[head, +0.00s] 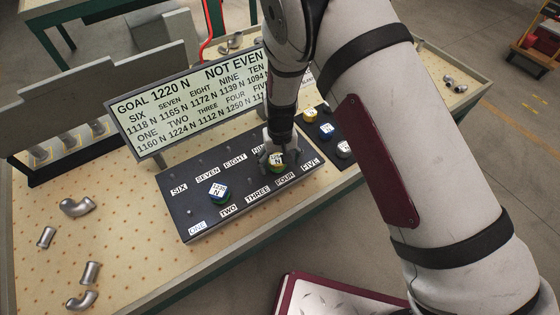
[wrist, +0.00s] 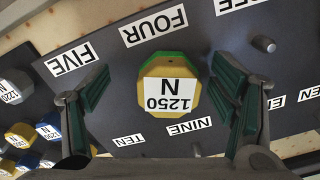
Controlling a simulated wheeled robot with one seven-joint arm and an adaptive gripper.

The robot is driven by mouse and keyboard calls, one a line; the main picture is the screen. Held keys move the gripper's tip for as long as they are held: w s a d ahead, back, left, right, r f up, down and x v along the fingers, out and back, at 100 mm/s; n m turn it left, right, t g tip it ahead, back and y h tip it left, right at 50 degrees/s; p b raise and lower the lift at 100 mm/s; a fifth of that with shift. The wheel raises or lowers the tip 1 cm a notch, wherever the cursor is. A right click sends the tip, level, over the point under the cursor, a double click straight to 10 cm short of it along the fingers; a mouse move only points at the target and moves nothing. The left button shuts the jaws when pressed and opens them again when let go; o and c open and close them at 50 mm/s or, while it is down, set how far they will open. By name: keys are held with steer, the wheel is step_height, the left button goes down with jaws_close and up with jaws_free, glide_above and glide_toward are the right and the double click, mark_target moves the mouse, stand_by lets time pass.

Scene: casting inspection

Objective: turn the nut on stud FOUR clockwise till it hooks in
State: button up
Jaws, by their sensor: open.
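A yellow nut (wrist: 168,90) with a green part under it and a white top reading 1250 N sits beside the FOUR label (wrist: 153,26) on the dark panel (wrist: 205,38). My gripper (wrist: 160,86) is open, with one green-padded finger on each side of the nut. Gaps show between both pads and the nut. In the head view the gripper (head: 277,152) is down over the nut (head: 277,168), which it partly hides. The stud itself is hidden under the nut.
A blue and green nut (head: 218,191) stands on the panel near TWO. A display (head: 185,100) reads GOAL 1220 N, NOT EVEN, and FOUR 1250 N. Spare yellow, blue and grey nuts (head: 327,129) lie right of the panel. Pipe elbows (head: 78,207) lie on the table's left.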

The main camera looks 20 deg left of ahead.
mark_target(280, 160)
steer(key=shift+r, duration=0.15)
steer(key=shift+s+a+r+p, duration=0.1)
steer(key=shift+r+p, duration=0.7)
steer(key=shift+r, duration=2.6)
steer(key=shift+r, duration=0.15)
steer(key=w+d+r+m+t+y+b, duration=0.1)
steer(key=d+r+m, duration=0.1)
steer(key=d+r, duration=0.9)
steer(key=d+r+m+t+y+b, duration=0.15)
steer(key=d+r, duration=0.55)
steer(key=r, duration=0.7)
steer(key=s+d+r+m+t+h+b, duration=0.1)
steer(key=s+d+r, duration=0.2)
steer(key=s+d, duration=0.4)
steer(key=s+d+r+m+t+h+b, duration=0.1)
steer(key=s+d+r, duration=0.3)
steer(key=s+d, duration=0.4)
steer(key=shift+s+d+t, duration=0.15)
steer(key=shift+s+t, duration=0.4)
steer(key=shift+s, duration=0.05)
